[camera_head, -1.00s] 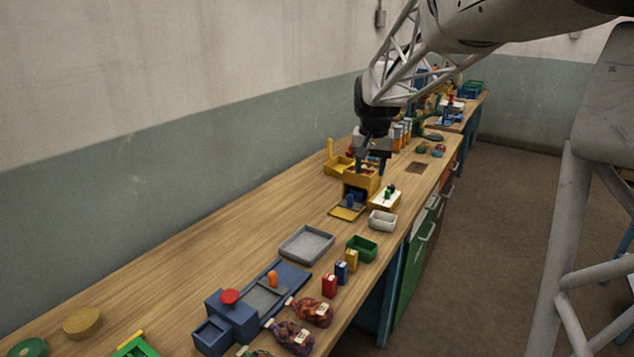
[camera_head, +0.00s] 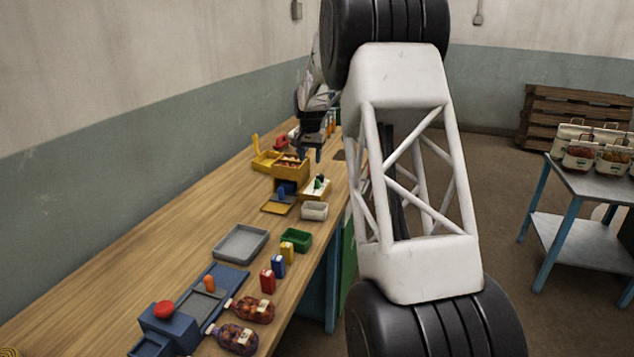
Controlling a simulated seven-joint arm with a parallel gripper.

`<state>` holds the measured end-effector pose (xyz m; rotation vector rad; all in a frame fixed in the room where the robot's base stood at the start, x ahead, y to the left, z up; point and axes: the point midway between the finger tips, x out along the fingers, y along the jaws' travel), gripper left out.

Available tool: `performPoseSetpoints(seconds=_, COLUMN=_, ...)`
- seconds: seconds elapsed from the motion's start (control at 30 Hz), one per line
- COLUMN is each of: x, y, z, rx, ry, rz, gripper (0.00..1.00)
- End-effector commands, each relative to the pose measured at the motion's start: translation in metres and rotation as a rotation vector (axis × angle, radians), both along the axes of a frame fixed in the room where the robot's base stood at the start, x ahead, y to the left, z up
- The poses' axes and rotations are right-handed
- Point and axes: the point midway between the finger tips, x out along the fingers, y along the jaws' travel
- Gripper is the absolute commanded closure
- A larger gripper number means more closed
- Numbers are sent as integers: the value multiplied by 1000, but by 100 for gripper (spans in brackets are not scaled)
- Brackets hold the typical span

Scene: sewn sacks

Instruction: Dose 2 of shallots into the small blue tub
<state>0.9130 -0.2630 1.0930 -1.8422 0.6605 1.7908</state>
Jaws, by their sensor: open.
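My gripper (camera_head: 303,147) is small and dark at the far end of the bench, over the yellow box (camera_head: 291,171); it is open. The contents of that box are too small to name. A small open blue tub (camera_head: 152,345) sits at the lower left beside a blue device (camera_head: 172,326) with a red knob, cut by the picture edge. Two net bags of reddish-brown bulbs, possibly shallots, lie on the front of the bench: one bag (camera_head: 253,309) above the other bag (camera_head: 236,338). Both are apart from my gripper.
A side table (camera_head: 592,173) holds several filled bags. Bare wood lies to the left.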

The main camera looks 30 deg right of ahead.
Motion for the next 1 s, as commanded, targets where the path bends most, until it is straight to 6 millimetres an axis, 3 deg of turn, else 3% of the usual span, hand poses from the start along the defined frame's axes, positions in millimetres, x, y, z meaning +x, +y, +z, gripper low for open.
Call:
performPoseSetpoints(seconds=0.2, x=36, y=-33, z=-35, rx=6, ry=16, rz=-53, gripper=52)
performPoseSetpoints(seconds=0.4, x=52, y=-50, z=-53, rx=9, ry=23, rz=-81, gripper=52)
performPoseSetpoints(seconds=1.0, x=56, y=-54, z=-61, rx=10, ry=25, rz=-88, gripper=52)
